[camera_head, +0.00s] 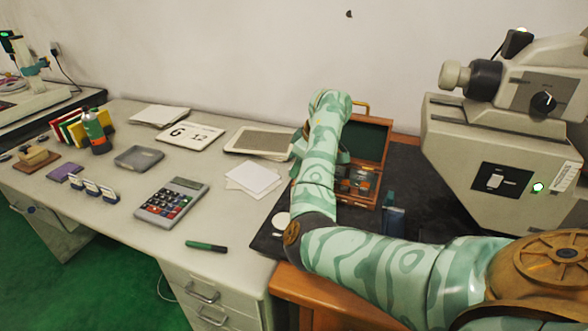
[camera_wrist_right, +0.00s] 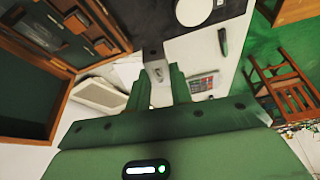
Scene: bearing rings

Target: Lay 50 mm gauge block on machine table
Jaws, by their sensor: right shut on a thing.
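My right gripper (camera_wrist_right: 156,88) is shut on a small metallic block, which looks like the gauge block (camera_wrist_right: 157,68), in the right wrist view. The block sits between the fingertips, and its size marking cannot be read. In the head view my right arm reaches over the open wooden case (camera_head: 372,122) and hides most of the gripper and the block. The case also shows at the left of the wrist view (camera_wrist_right: 62,68), with several blocks in its slots. I cannot make out the machine table for certain. My left gripper is not in view.
A large grey machine (camera_head: 455,140) stands at the right. A dark mat (camera_head: 408,165) lies under the case, with a white disc (camera_head: 282,221) on it. A calculator (camera_head: 172,202), a green marker (camera_head: 206,246) and white papers (camera_head: 253,178) lie on the desk to the left.

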